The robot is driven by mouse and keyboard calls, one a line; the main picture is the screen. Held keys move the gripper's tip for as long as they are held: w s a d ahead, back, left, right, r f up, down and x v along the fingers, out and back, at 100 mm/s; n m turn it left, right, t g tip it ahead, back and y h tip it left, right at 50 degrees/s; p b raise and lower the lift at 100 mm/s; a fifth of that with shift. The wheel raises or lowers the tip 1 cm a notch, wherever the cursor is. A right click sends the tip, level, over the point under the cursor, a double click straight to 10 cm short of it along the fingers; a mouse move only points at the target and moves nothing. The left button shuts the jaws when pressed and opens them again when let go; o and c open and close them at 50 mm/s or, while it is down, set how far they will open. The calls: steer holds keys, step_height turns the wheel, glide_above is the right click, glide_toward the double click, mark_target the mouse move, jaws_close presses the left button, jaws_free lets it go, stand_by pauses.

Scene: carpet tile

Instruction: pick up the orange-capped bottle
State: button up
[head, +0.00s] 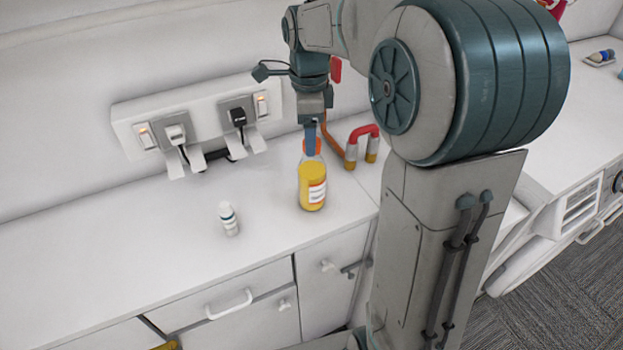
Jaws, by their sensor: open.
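The orange-capped bottle (312,187) stands upright on the white counter, with a yellow body, a white label and a clear shoulder. Its orange cap (318,148) is partly hidden behind my gripper's finger. My gripper (311,140) points down from above, with its tip at the cap in the picture. It is open. Only one blue finger shows clearly, so I cannot tell whether the fingers are around the cap or touching it.
A small white bottle (228,218) stands left of the orange-capped bottle. A red-topped, U-shaped object (362,146) stands close on the right. A socket panel (200,120) with plugs is on the wall behind. The counter's left part is clear.

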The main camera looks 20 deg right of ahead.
mark_target(312, 175)
steer(key=shift+d+f+p, duration=0.15)
steer(key=shift+f+p, duration=0.2)
steer(key=shift+f, duration=1)
steer(key=shift+d+f+p, duration=0.1)
steer(key=shift+f+p, duration=0.25)
steer(key=shift+f, duration=0.95)
jaws_close()
steer(key=shift+r, duration=0.2)
